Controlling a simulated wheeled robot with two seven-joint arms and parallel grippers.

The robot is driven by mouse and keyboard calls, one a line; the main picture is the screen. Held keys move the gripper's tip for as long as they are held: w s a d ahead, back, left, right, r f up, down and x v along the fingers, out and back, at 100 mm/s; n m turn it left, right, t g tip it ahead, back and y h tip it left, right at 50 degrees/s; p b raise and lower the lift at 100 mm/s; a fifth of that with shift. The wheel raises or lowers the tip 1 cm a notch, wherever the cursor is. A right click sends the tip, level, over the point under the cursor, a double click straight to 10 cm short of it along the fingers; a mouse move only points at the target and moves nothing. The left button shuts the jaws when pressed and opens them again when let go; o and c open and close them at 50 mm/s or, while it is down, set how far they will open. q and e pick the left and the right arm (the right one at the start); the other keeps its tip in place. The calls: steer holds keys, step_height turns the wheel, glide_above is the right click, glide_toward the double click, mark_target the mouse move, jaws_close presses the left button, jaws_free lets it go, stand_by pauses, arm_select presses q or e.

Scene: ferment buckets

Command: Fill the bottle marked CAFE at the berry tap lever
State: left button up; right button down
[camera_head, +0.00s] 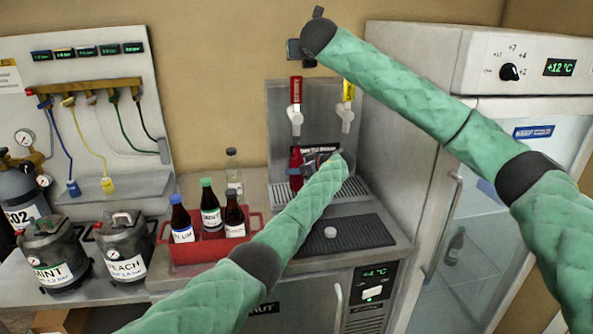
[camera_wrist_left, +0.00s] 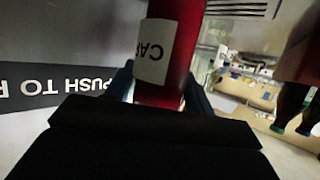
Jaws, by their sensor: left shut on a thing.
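My left gripper (camera_head: 318,158) is shut on a red bottle (camera_wrist_left: 172,45) at the tap machine. The bottle's white label (camera_wrist_left: 154,52) shows "CA" upside down in the left wrist view; the rest of the word is turned away. A red part of the bottle (camera_head: 296,160) shows in the head view, just below the red-handled tap lever (camera_head: 295,90). A yellow-handled lever (camera_head: 347,92) is to its right. The lever lettering is too small to read surely. The bottle's mouth is hidden. My right arm reaches to the upper middle; its jaws cannot be made out.
A red crate (camera_head: 190,254) with several dark bottles stands left of my left forearm. A clear bottle (camera_head: 233,172) stands behind it. A small white round thing (camera_head: 330,232) lies on the black mat (camera_head: 362,233). MINT (camera_head: 55,252) and PEACH (camera_head: 122,245) kegs stand left; a fridge (camera_head: 480,215) stands right.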

arm_select(q)
steer(key=shift+s+d+r+p, duration=0.15)
steer(key=shift+s+p, duration=0.25)
steer(key=shift+s, duration=0.2)
steer(key=shift+s+d+f+p, duration=0.1)
steer(key=shift+s+p, duration=0.3)
steer(key=shift+s, duration=0.2)
steer(key=shift+s, duration=0.1)
steer(key=s+d+p, duration=0.3)
steer(key=s+p, duration=0.3)
steer(key=s, duration=0.5)
steer(key=shift+s+p, duration=0.25)
steer(key=shift+p, duration=0.1)
stand_by(0.5)
